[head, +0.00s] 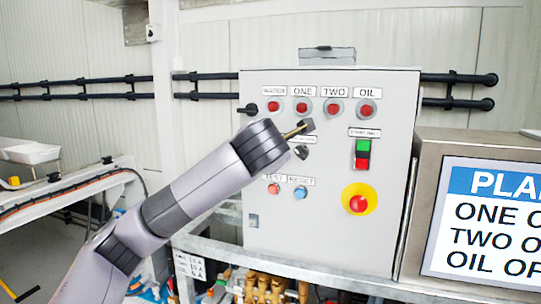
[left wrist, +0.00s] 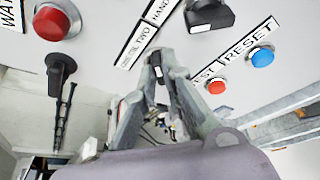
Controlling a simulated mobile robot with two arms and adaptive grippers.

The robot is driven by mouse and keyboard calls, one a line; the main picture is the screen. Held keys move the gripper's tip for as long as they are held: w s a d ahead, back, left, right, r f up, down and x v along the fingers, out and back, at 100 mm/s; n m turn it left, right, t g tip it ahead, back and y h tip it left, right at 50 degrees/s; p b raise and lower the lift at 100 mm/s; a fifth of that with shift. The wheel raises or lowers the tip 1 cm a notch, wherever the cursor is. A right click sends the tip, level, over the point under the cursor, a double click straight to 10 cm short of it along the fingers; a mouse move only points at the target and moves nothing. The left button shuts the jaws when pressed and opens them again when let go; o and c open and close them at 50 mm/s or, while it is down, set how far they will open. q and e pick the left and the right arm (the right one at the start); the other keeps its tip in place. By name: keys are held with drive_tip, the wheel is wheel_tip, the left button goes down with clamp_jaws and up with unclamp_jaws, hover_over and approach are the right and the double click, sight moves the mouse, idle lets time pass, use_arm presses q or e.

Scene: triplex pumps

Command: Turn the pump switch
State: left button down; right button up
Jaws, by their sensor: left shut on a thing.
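The pump control panel (head: 330,215) is a light grey cabinet with lamps, labels and knobs. My left gripper (head: 303,128) reaches in from the left to its upper middle. In the left wrist view, the gripper (left wrist: 162,75) has its fingers closed together just below a label with OIL and TWO. They are shut on a small dark knob with a white mark (left wrist: 157,72), apparently the pump switch, mostly hidden by the fingers. In the head view my arm and gripper hide that knob. A second black knob (head: 300,152) sits free beside it, also in the left wrist view (left wrist: 210,15). My right gripper is out of view.
Red lamps (head: 334,108) line the panel top. A red TEST button (head: 274,188) and blue RESET button (head: 300,193) sit below. A green-red button (head: 362,154) and emergency stop (head: 358,201) are to the right. A black handle (head: 250,109) sticks out at left.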

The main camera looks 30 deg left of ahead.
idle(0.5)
use_arm(q)
drive_tip(key=c, duration=1.7)
unclamp_jaws()
drive_tip(key=shift+s+d, duration=0.1)
drive_tip(key=v, duration=1.1)
drive_tip(key=shift+s+d, duration=0.25)
drive_tip(key=shift+r, duration=0.1)
